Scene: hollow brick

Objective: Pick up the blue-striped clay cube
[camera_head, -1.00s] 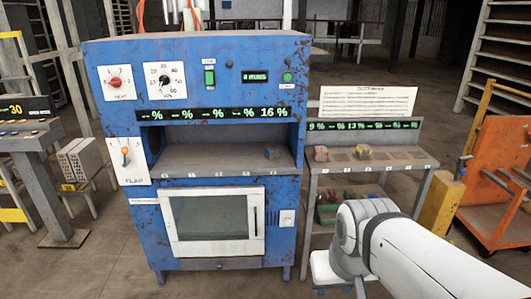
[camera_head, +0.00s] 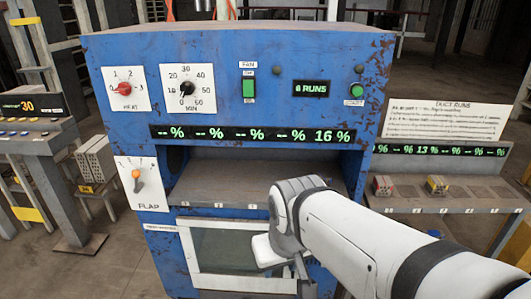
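I cannot make out a blue-striped clay cube for certain. A small yellow block with darker markings (camera_head: 437,185) sits in a slot of the right-hand rack; whether it has blue stripes is too small to tell. A reddish block (camera_head: 383,186) sits in the slot to its left. My arm reaches in from the lower right, and its wrist is in front of the blue machine (camera_head: 115,55). My gripper's fingers cannot be made out below the wrist, so I cannot tell whether they are open or shut. The arm covers the right part of the machine's shelf (camera_head: 225,182).
The machine has dials, a flap lever (camera_head: 137,180) and a percent display (camera_head: 250,134). The rack (camera_head: 485,207) stands at its right under a paper sign (camera_head: 445,119). A control stand (camera_head: 40,140) and pale bricks (camera_head: 95,160) are at the left.

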